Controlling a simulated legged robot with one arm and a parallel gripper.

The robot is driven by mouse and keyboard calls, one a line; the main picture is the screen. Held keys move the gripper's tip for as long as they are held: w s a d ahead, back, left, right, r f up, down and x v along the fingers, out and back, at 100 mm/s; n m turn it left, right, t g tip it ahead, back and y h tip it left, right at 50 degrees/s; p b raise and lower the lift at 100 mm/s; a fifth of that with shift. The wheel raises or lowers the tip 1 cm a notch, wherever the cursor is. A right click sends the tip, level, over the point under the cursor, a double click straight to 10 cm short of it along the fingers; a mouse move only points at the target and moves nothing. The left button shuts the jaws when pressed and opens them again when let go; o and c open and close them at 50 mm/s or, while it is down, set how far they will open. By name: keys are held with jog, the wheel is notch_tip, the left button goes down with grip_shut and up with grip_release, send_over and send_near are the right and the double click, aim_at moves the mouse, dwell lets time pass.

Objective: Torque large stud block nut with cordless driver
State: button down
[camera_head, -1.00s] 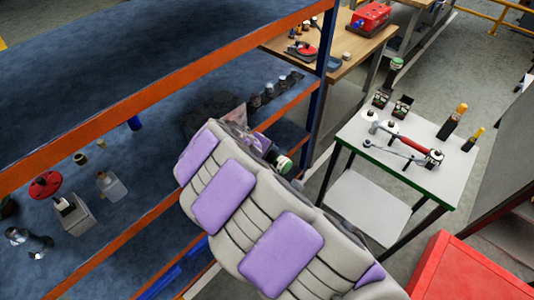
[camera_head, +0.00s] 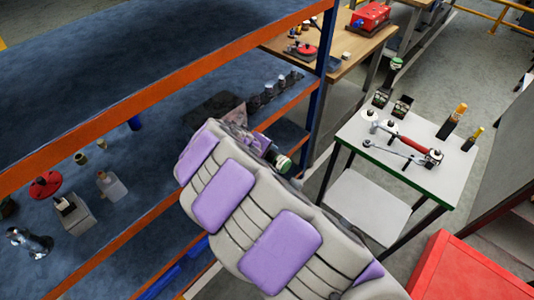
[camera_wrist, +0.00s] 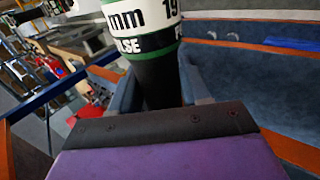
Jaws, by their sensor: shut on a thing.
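In the wrist view, my gripper (camera_wrist: 160,88) is shut on a dark cylindrical tool (camera_wrist: 160,62) with green and white bands and the letters "mm", "19" and "PULSE"; I take it for the cordless driver. Its far end is out of that view. In the head view, its green and white end (camera_head: 282,163) shows past my arm, beside the blue shelf; my fingers are mostly hidden there. Two small dark blocks with pale labels (camera_head: 381,97) (camera_head: 402,106) stand on a small white table (camera_head: 447,187). I cannot tell whether either is the large stud block, and no nut is clear.
The white table also holds a red-handled tool (camera_head: 415,146), a wrench (camera_head: 395,151) and yellow-topped tools (camera_head: 455,116). A blue shelf with orange beams (camera_head: 180,85) fills the left. A red cabinet (camera_head: 455,268) is at lower right. A wooden bench (camera_head: 345,55) stands behind.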

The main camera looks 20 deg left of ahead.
jog(key=shift+w+a, duration=0.1)
jog(key=shift+a, duration=0.3)
dwell(1.9)
jog(key=shift+d, duration=0.15)
